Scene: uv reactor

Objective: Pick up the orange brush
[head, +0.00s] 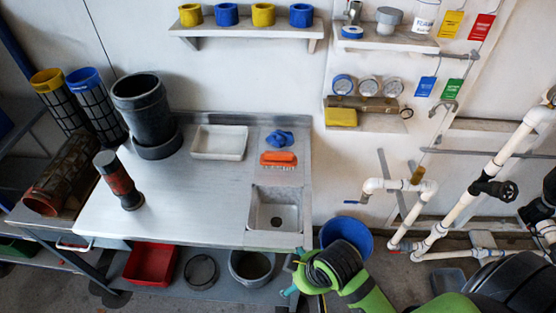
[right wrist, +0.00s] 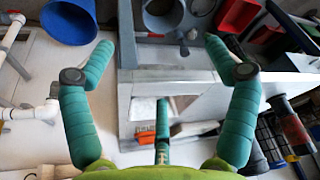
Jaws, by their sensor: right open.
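The orange brush (head: 278,158) lies on the metal workbench (head: 215,200), behind the sink (head: 274,214) and in front of a blue object. In the right wrist view an orange patch, apparently the brush (right wrist: 145,138), shows beside the middle finger. My right gripper (head: 293,276) is at the front right corner of the bench, in front of the sink and apart from the brush. Its teal fingers are spread wide with nothing between them in the right wrist view (right wrist: 158,50). My left gripper is not in view.
The blue object (head: 279,138) is close behind the brush. A white tray (head: 219,143) stands left of it. A dark red cylinder (head: 119,182) stands upright farther left. A blue bucket (head: 346,236) and white pipes (head: 462,205) are to the right. The bench's middle is clear.

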